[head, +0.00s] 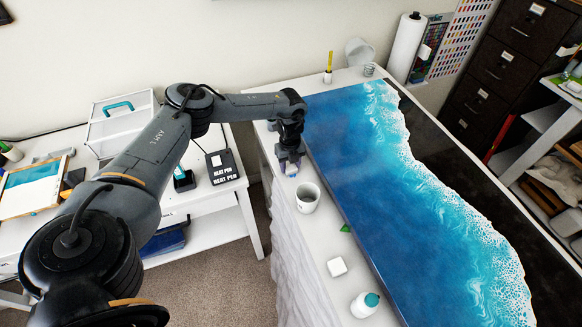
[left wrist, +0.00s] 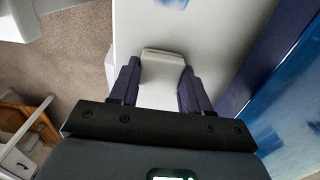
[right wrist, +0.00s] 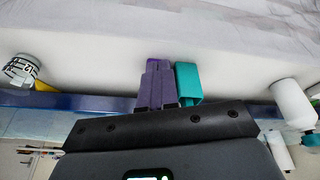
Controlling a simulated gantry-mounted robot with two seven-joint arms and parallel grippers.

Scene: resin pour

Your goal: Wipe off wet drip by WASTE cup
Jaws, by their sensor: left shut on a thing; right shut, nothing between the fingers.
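My left gripper (head: 289,163) points down at the left edge of the white table, behind a pale cup (head: 308,197), whose label I cannot read. In the left wrist view its purple fingers (left wrist: 155,85) are shut on a pale grey-white pad (left wrist: 163,65). A blue wet-looking smear (left wrist: 172,3) lies on the white surface at that view's top edge, apart from the pad. My right gripper (right wrist: 155,85) is out of the head view. In its wrist view its purple fingers are together and empty, with a teal piece (right wrist: 188,82) close beside them.
A blue-and-white resin panel (head: 390,170) fills most of the table. Along its left strip are a small green triangle (head: 345,228), a white block (head: 337,267) and a teal-capped bottle (head: 365,304). A side table with a heat pen box (head: 222,167) stands left across a gap.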

